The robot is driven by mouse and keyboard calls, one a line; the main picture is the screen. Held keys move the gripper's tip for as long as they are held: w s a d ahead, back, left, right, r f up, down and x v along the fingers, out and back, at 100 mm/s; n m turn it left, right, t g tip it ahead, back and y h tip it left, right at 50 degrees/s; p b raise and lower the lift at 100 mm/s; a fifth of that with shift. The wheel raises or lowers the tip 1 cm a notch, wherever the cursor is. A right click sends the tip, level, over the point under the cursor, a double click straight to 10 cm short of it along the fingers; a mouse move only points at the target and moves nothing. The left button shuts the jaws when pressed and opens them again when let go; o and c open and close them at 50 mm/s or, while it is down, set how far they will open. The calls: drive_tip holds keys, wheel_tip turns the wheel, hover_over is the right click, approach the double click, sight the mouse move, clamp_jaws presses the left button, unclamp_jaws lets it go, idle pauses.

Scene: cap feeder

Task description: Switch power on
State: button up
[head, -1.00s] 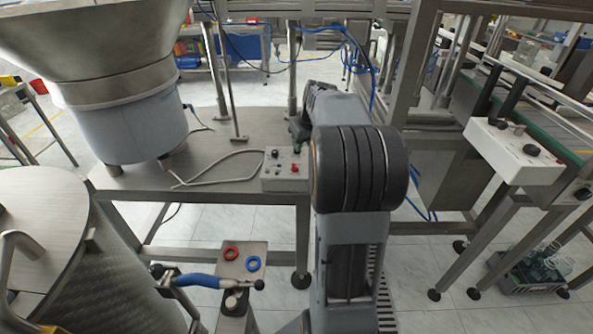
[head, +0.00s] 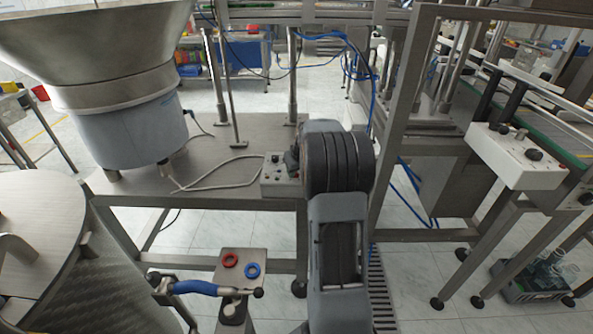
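A small grey control box (head: 282,188) stands on the steel table, just left of my arm. It carries a dark knob and small switches on its top. A red part that showed on it earlier is now hard to make out. My gripper (head: 293,160) shows only as a small dark shape over the right part of the box. My arm hides most of it, and I cannot tell whether it touches a switch or whether its fingers are open.
A large bowl feeder (head: 125,120) stands on the left of the steel table (head: 225,150). A grey cable lies left of the box. A second, white control box (head: 515,160) is on the right. A blue-handled lever (head: 195,287) and red and blue rings are in front.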

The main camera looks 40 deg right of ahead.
clamp_jaws()
idle(0.3)
